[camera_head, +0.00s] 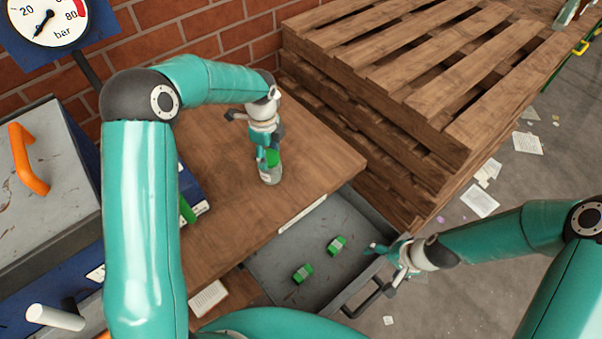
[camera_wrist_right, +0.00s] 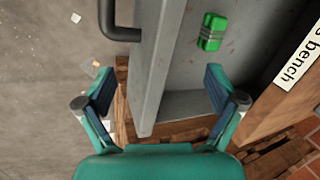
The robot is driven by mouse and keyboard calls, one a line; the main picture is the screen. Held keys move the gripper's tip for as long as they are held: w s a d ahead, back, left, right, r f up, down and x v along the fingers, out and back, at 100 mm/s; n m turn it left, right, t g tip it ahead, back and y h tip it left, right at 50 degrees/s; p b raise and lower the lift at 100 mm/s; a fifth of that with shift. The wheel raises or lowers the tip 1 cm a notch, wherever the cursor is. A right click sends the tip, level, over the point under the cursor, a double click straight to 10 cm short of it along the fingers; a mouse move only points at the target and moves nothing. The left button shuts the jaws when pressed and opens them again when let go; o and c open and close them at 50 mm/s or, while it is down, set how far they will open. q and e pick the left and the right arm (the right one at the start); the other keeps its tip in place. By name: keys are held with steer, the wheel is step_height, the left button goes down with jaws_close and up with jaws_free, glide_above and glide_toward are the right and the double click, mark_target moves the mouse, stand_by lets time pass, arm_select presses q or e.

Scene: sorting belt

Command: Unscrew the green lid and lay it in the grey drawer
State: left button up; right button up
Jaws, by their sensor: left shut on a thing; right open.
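A glass jar (camera_head: 270,176) stands on the wooden workbench. The green lid (camera_head: 272,158) is at its top, partly hidden by my left gripper (camera_head: 269,158), which reaches down from above and is shut on the lid. Whether the lid still touches the jar's rim is hard to tell. The grey drawer (camera_head: 262,262) is pulled open at the bench front; two green boxed items lie in it. My right gripper (camera_head: 374,250) is open and empty at the drawer's right front corner. In the right wrist view its fingers (camera_wrist_right: 160,82) spread either side of the drawer wall (camera_wrist_right: 150,90).
A green item (camera_head: 337,245) and another (camera_head: 302,273) lie apart in the drawer, with bare floor around them. A grey box with an orange handle (camera_head: 28,160) is at left. The bench right of the jar is clear.

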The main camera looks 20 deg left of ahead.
steer(key=w+a+r+m+g+y, duration=0.1)
steer(key=w+a+r+m+y, duration=0.1)
steer(key=a+m, duration=0.35)
steer(key=w+a+r+m+y, duration=0.2)
steer(key=a+m, duration=0.1)
steer(key=a, duration=0.5)
steer(key=m+t+y, duration=0.3)
steer(key=m+y, duration=0.2)
steer(key=m, duration=0.4)
glide_toward(271, 168)
steer(key=f, duration=0.1)
steer(key=w+f, duration=0.2)
steer(key=shift+d+f, duration=0.2)
steer(key=shift+f, duration=0.2)
steer(key=shift+w+a, duration=0.1)
steer(key=shift+a, duration=0.2)
steer(key=x, duration=1.1)
steer(key=shift+a, duration=0.15)
